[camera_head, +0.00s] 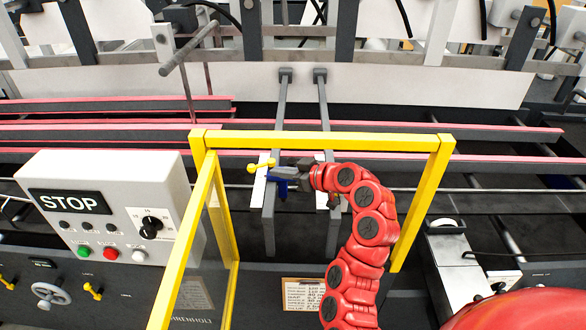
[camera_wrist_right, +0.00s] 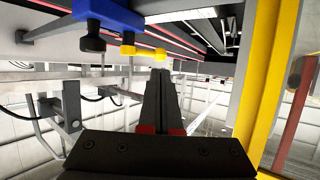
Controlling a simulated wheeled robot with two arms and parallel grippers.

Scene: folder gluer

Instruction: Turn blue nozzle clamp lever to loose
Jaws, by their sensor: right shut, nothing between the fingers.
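The blue nozzle clamp lever (camera_head: 281,187) shows as a small blue piece by the upright grey bar, inside the yellow guard frame. In the right wrist view a blue block (camera_wrist_right: 108,14) with a black knob (camera_wrist_right: 92,40) under it is at the top left. My right gripper (camera_head: 283,172) reaches in from the right at the blue piece and partly covers it. In the wrist view the right gripper (camera_wrist_right: 160,74) is shut and empty, with its fingertips below and right of the blue block. I cannot tell whether they touch. My left gripper is not in view.
The yellow guard frame (camera_head: 320,139) surrounds my right forearm. A yellow lever (camera_head: 261,166) sits just left of the gripper. A control box with a STOP sign (camera_head: 70,202) stands at the left. Red-edged rails (camera_head: 490,133) run behind.

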